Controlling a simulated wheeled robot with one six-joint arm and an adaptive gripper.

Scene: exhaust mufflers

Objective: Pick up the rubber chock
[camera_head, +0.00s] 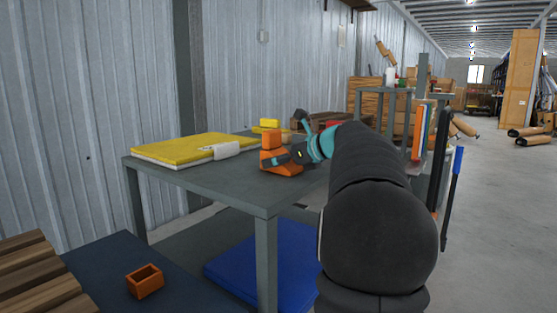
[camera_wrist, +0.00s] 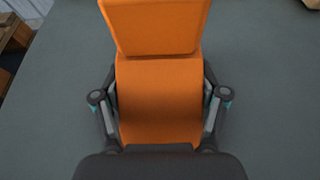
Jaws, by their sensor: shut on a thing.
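The orange rubber chock (camera_head: 271,141) is on the grey table (camera_head: 215,181), near its front right part. It has a wide base and a narrower upper block. My gripper (camera_head: 279,159) is shut on it from the right. In the wrist view the chock (camera_wrist: 160,95) fills the middle, with one finger of my gripper (camera_wrist: 160,108) against each side. The chock's underside is hidden, so I cannot tell whether it touches the table.
A yellow-topped pad (camera_head: 185,148) lies on the table's left, with a white item on its edge. A smaller yellow object (camera_head: 266,124) is at the back. A small orange open box (camera_head: 145,281) sits on a lower dark surface. A blue mat (camera_head: 240,265) lies beneath.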

